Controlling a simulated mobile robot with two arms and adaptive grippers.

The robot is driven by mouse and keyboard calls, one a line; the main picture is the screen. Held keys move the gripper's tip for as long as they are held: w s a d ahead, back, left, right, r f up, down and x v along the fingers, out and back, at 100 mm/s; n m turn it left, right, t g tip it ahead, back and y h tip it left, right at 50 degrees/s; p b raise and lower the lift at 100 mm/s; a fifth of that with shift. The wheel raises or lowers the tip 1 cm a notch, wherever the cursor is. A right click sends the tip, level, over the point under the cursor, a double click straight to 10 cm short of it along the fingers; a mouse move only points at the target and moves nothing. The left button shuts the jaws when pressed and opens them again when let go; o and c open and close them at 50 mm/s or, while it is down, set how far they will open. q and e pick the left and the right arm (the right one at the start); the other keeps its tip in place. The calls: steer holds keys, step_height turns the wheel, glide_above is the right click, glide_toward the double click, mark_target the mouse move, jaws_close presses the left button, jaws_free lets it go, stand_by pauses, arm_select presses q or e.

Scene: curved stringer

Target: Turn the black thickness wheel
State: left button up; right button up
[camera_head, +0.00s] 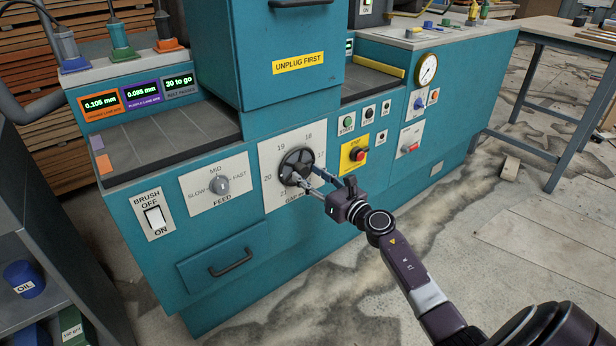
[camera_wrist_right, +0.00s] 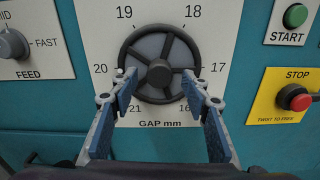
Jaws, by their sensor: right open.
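The black thickness wheel (camera_head: 297,166) is a spoked handwheel on a white dial plate marked GAP mm, on the front of a teal machine. It also shows in the right wrist view (camera_wrist_right: 159,73), with numbers from 16 to 21 around it. My right gripper (camera_head: 308,179) is open at the lower front of the wheel. In the right wrist view its two fingers (camera_wrist_right: 160,82) reach up on either side of the wheel's lower half, overlapping the rim's left and right sides. I cannot tell whether they touch the rim. My left gripper is not in view.
The FEED knob (camera_head: 219,186) and brush switch (camera_head: 154,216) are left of the dial. The red STOP button (camera_head: 357,154) on a yellow plate and the green START button (camera_wrist_right: 295,15) are to its right. A drawer handle (camera_head: 231,263) sticks out below.

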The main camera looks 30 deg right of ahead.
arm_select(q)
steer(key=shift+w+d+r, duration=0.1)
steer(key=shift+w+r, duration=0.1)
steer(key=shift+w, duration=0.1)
arm_select(e)
steer(key=shift+w+a, duration=0.1)
steer(key=shift+w, duration=0.35)
steer(key=c, duration=1.2)
steer(key=shift+o, duration=0.2)
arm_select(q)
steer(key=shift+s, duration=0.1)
